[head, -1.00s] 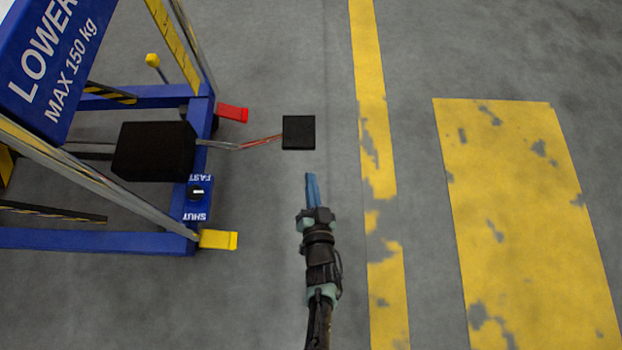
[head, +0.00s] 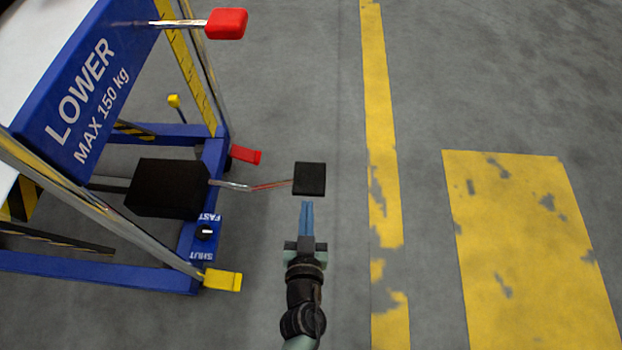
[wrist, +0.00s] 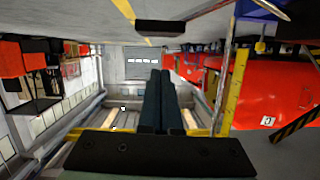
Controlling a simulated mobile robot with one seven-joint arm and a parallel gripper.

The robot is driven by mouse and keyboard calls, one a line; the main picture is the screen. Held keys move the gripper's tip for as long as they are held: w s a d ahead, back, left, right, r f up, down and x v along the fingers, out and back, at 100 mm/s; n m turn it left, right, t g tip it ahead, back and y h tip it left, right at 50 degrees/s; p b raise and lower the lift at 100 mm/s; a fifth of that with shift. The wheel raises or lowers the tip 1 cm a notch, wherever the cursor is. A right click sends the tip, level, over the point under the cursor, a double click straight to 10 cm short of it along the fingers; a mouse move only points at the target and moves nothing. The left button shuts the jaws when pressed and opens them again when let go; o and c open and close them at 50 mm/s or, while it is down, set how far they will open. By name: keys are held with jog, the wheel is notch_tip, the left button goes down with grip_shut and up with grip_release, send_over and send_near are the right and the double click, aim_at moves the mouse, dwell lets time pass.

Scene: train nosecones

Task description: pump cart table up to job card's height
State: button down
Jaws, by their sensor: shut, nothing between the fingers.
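The lift cart (head: 200,258) stands at the left of the head view, with a blue frame and a panel (head: 85,95) reading "LOWER MAX 150 kg". A black foot pedal pad (head: 310,179) sticks out to the right on a thin rod from a black pump box (head: 168,188). It seems to be the dark bar (wrist: 160,27) at the top of the wrist view. My gripper (head: 306,206) is shut and empty, its blue fingers (wrist: 158,78) pointing at the pad's near edge; contact cannot be told. A red-knobbed lever (head: 226,23) is at the cart's top. I cannot make out the job card.
A dial (head: 205,232) between "FAST" and "SHUT" sits on the cart's base. A red tab (head: 245,155) and a yellow tab (head: 222,280) stick out from its corners. Floor right of the pedal is clear, with yellow markings (head: 382,200).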

notch_tip(320, 180, up, 2)
jog(key=shift+d+r+h, duration=0.1)
jog(key=shift+d+h, duration=0.05)
jog(key=shift+h, duration=0.15)
jog(key=b, duration=0.3)
send_over(311, 186)
jog(key=f, duration=0.2)
jog(key=shift+w+f, duration=0.2)
jog(key=shift+f, duration=0.15)
notch_tip(311, 186, down, 2)
jog(key=shift+s+f+b, duration=0.15)
jog(key=shift+f+b, duration=0.1)
jog(key=shift+b, duration=0.7)
jog(key=shift+f+b, duration=0.65)
jog(key=shift+f, duration=0.05)
